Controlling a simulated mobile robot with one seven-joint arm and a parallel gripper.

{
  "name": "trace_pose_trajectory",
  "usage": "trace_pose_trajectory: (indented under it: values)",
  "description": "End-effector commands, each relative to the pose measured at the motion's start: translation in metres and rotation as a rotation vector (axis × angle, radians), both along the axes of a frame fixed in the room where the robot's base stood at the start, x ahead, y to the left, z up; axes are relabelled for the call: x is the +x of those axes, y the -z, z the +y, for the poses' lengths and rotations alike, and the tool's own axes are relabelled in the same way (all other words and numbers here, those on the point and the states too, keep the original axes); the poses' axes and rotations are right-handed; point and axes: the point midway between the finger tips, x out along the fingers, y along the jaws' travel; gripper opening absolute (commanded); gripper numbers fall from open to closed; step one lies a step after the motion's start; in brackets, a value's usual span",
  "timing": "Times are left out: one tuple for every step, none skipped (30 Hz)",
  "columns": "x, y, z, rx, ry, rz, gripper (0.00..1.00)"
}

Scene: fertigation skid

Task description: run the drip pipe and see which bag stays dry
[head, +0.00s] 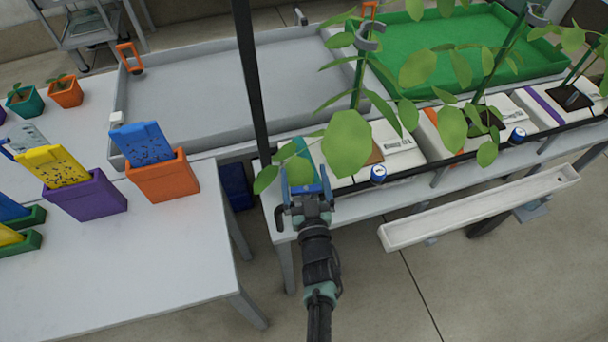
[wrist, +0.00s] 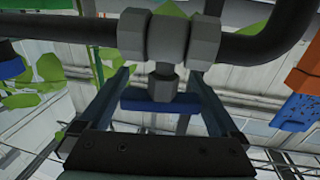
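My gripper (head: 305,188) is at the left end of the black drip pipe (head: 440,163). Its fingers are wide apart, one on each side of a blue valve handle (wrist: 160,104) in the wrist view. The handle lies crosswise and nearly spans the gap; I cannot tell whether the fingers touch it. The handle hangs from a grey fitting (wrist: 165,85) on the pipe. White grow bags with plants stand in a row along the pipe, such as one in the middle (head: 398,148) and one at right (head: 522,108). Leaves hide the leftmost bag partly. No water is visible.
A white gutter (head: 480,208) runs in front of the bags. A dark upright post (head: 252,80) stands behind my gripper. A white table (head: 120,270) at left holds an orange pot (head: 162,180) and a purple pot (head: 85,197). Grey and green trays lie behind.

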Motion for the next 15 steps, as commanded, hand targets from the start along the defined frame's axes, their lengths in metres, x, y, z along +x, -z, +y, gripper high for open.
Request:
trace_pose_trajectory:
  values:
    - [0.000,0.000,0.000,0.000,0.000,0.001,1.00]
    - [0.000,0.000,0.000,0.000,0.000,0.001,1.00]
    - [0.000,0.000,0.000,-0.001,0.000,0.001,1.00]
    - [0.000,0.000,0.000,-0.001,0.000,0.001,1.00]
    - [0.000,0.000,0.000,-0.001,0.000,0.001,1.00]
    - [0.000,0.001,0.000,-0.001,0.000,0.002,1.00]
    - [-0.001,0.001,0.000,-0.001,0.000,0.002,1.00]
    - [-0.002,0.000,0.000,-0.001,0.000,0.002,1.00]
    - [-0.004,0.000,0.000,-0.001,0.000,0.003,1.00]
    - [-0.006,0.001,-0.001,-0.001,0.000,0.003,1.00]
    - [-0.009,0.001,-0.001,-0.002,0.000,0.004,1.00]
    - [-0.013,0.000,-0.002,-0.002,0.001,0.004,1.00]
    - [-0.018,0.000,-0.003,-0.002,0.002,0.004,1.00]
    - [-0.022,0.000,-0.004,-0.002,0.003,0.005,1.00]
    - [-0.030,-0.001,-0.005,0.000,0.003,0.005,1.00]
